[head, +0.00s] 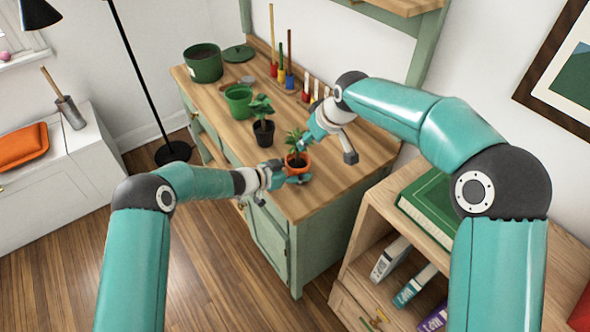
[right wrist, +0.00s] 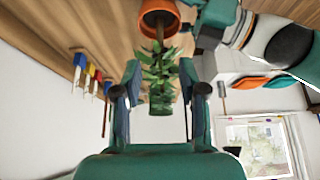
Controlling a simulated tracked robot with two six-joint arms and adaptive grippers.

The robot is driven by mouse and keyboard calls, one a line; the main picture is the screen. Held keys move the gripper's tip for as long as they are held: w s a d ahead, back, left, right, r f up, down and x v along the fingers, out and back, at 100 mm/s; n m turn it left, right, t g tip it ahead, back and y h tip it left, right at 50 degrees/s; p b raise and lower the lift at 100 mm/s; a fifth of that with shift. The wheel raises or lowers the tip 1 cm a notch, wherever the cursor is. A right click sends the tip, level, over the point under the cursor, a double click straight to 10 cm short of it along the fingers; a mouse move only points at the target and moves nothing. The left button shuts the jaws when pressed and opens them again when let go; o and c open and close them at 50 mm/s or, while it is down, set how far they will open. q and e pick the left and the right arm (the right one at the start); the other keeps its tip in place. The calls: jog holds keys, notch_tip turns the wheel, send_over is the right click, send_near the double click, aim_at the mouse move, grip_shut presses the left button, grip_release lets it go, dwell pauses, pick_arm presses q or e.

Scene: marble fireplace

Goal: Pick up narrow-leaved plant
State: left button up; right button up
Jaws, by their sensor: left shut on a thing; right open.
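The narrow-leaved plant (head: 296,138) stands upright in a small terracotta pot (head: 298,160) near the front edge of the bench top. My left gripper (head: 290,178) is shut on the pot from the front, low on its side. My right gripper (head: 306,136) is open beside the plant's leaves. In the right wrist view, which is upside down, the leaves (right wrist: 160,78) show between the two spread fingers (right wrist: 159,92), with the pot (right wrist: 159,14) at the top. Whether the fingers touch the leaves, I cannot tell.
A broad-leaved plant in a black pot (head: 263,133) stands just left of the terracotta pot. Behind it are an empty-looking green pot (head: 239,101), a large dark green pot (head: 203,65) and several upright tools. The bench top (head: 345,178) is clear at right.

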aim_at(298, 135)
jog(key=shift+r, duration=0.1)
jog(key=shift+c, duration=0.4)
notch_tip(298, 135, up, 8)
jog(key=s+m+t, duration=0.1)
jog(key=s+m, duration=0.1)
jog(key=shift+h, duration=0.3)
jog(key=shift+x, duration=5.7)
jog(key=shift+w+a+r, duration=0.1)
jog(key=shift+w, duration=0.05)
grip_shut()
